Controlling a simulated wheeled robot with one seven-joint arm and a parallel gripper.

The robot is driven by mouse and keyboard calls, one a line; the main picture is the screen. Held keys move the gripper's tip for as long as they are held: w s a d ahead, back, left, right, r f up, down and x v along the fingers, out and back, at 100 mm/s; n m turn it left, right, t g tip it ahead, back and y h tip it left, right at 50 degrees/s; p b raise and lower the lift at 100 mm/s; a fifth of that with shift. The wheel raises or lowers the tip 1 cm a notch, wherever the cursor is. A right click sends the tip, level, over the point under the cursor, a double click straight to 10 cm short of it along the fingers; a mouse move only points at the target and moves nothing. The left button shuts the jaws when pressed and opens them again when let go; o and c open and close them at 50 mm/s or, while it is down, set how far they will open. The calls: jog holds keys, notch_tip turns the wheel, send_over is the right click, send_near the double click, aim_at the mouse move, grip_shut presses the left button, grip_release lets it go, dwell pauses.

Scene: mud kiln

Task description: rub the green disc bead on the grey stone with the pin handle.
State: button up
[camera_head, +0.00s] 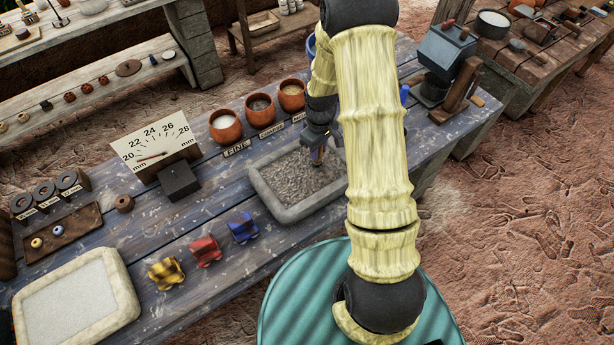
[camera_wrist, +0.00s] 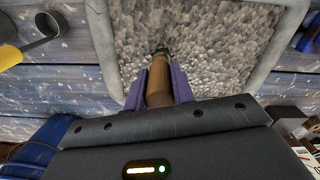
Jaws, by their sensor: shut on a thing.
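The grey stone (camera_head: 290,217) is a shallow trough with a pale rim and a rough, gravelly grey bed, on the blue plank bench. Its bed fills the upper middle of the wrist view (camera_wrist: 220,45). My gripper (camera_head: 321,150) is over the right part of the stone, partly behind my arm. In the wrist view its purple fingers (camera_wrist: 159,90) are shut on the brown pin handle (camera_wrist: 158,78), which points at the bed. A small dark, greenish piece at the handle's far end (camera_wrist: 161,52) may be the green disc bead. I cannot tell whether it touches the bed.
Several clay bowls (camera_head: 225,126) stand behind the stone. Yellow, red (camera_head: 205,250) and blue knobbed pieces lie in front. A gauge card (camera_head: 154,144) with a dark block stands left, and a pale slab (camera_head: 75,308) lies front left. A grey device (camera_head: 446,50) stands right.

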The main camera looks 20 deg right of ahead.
jog(key=shift+w+d, duration=0.25)
jog(key=shift+d, duration=0.45)
jog(key=shift+w+d, duration=0.25)
jog(key=shift+d, duration=0.45)
jog(key=shift+a, duration=0.1)
jog(key=shift+s+a, duration=0.35)
jog(key=shift+a, duration=0.55)
jog(key=shift+s+a, duration=0.3)
jog(key=shift+a, duration=0.6)
jog(key=shift+s+a, duration=0.3)
jog(key=shift+a, duration=0.65)
jog(key=shift+s+a, duration=0.25)
jog(key=shift+a, duration=0.65)
jog(key=shift+s+a+f, duration=0.1)
jog(key=shift+s+a, duration=0.15)
jog(key=shift+a, duration=0.35)
jog(key=shift+s+a+r, duration=0.1)
jog(key=shift+s+a, duration=0.1)
jog(key=shift+a, duration=0.4)
jog(key=shift+s+a+f, duration=0.1)
jog(key=shift+s+a, duration=0.15)
jog(key=shift+a, duration=0.35)
